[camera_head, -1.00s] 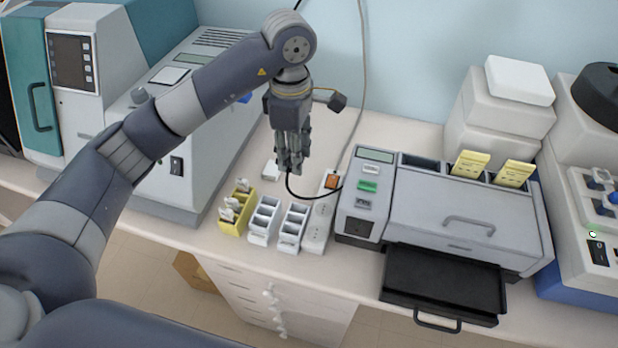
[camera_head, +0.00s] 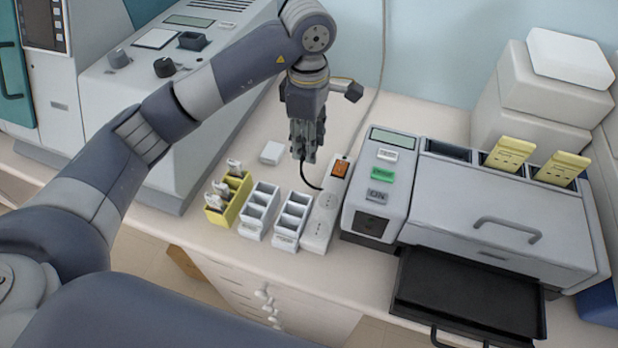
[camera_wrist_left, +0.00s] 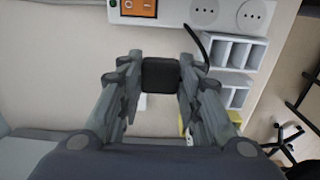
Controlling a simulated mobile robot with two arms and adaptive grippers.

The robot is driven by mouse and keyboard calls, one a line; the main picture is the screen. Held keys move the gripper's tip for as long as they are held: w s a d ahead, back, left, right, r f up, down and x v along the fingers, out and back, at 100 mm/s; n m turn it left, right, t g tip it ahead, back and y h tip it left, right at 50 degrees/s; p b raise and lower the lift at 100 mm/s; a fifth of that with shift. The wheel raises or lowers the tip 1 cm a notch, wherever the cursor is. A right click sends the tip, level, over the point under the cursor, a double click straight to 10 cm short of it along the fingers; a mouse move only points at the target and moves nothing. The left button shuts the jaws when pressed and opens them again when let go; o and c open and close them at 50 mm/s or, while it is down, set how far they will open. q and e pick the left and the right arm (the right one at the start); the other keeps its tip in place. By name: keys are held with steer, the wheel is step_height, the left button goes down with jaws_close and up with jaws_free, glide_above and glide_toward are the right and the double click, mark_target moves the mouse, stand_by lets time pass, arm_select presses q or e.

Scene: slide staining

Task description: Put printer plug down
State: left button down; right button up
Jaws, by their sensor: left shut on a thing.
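My left gripper (camera_head: 305,150) points down above the bench, behind the row of small racks and beside the power strip (camera_head: 325,215). In the left wrist view, the gripper (camera_wrist_left: 160,78) is shut on the black printer plug (camera_wrist_left: 160,75), with a finger on each side. A black cord (camera_head: 308,182) hangs from the gripper and curves toward the strip. The strip has an orange switch (camera_wrist_left: 138,7) and white round sockets (camera_wrist_left: 204,12). In the head view the plug is hidden by the fingers. My right gripper is not in view.
Two white racks (camera_head: 258,210) and a yellow rack (camera_head: 226,198) stand left of the strip. The grey printer (camera_head: 480,215) with its black tray (camera_head: 468,290) is at right. A small white block (camera_head: 272,153) lies behind the racks.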

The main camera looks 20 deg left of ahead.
arm_select(q)
steer(key=p, duration=0.1)
glide_above(308, 182)
step_height(308, 182, down, 4)
steer(key=shift+s+f, duration=0.1)
steer(key=shift+f, duration=0.1)
steer(key=shift+f+p, duration=0.75)
steer(key=shift+f, duration=1.65)
steer(key=shift+f+b, duration=0.6)
steer(key=shift+b, duration=0.2)
steer(key=c, duration=1.1)
jaws_free()
steer(key=shift+r, duration=0.1)
